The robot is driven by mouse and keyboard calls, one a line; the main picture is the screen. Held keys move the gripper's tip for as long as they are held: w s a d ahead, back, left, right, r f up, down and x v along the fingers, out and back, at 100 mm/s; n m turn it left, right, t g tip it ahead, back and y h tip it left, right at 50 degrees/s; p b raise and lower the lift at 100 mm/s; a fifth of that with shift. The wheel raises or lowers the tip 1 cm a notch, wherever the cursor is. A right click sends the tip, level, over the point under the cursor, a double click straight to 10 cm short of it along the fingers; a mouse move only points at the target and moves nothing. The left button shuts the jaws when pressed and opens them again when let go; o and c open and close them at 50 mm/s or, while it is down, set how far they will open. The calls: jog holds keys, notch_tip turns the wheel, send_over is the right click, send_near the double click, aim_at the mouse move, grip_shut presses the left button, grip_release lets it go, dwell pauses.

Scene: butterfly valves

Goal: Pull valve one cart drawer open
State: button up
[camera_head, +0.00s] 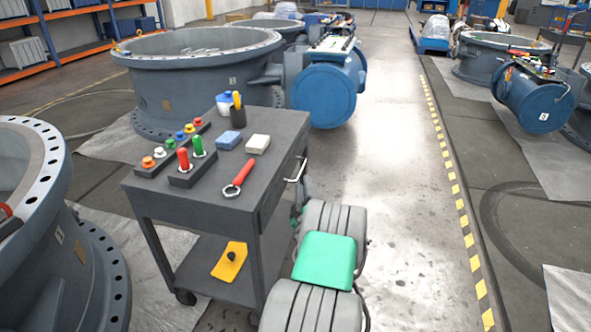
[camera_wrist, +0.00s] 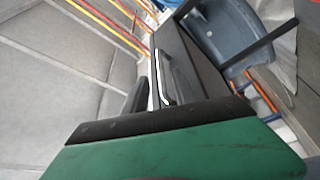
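The dark grey cart (camera_head: 222,180) stands left of centre in the head view, beside a large grey valve. Its drawer has a silver bar handle (camera_head: 297,169) on the right side, under the top. The drawer front looks flush with the cart. In the wrist view the handle (camera_wrist: 160,78) runs along the dark drawer front (camera_wrist: 190,65). My gripper (camera_wrist: 140,100) shows there as a green body with a black edge and a dark finger-like part just left of the handle. Contact with the handle cannot be told. In the head view my grey and green arm hides the gripper.
A yellow item (camera_head: 230,261) lies on the lower shelf. The aisle floor (camera_head: 400,190) right of the cart is clear.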

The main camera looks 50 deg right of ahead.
aim_at(301, 169)
jog(key=p+x, duration=0.2)
jog(key=x, duration=0.5)
jog(key=shift+w+a, duration=0.1)
jog(key=shift+w, duration=0.1)
jog(key=shift+c, duration=0.5)
grip_shut()
dwell(0.6)
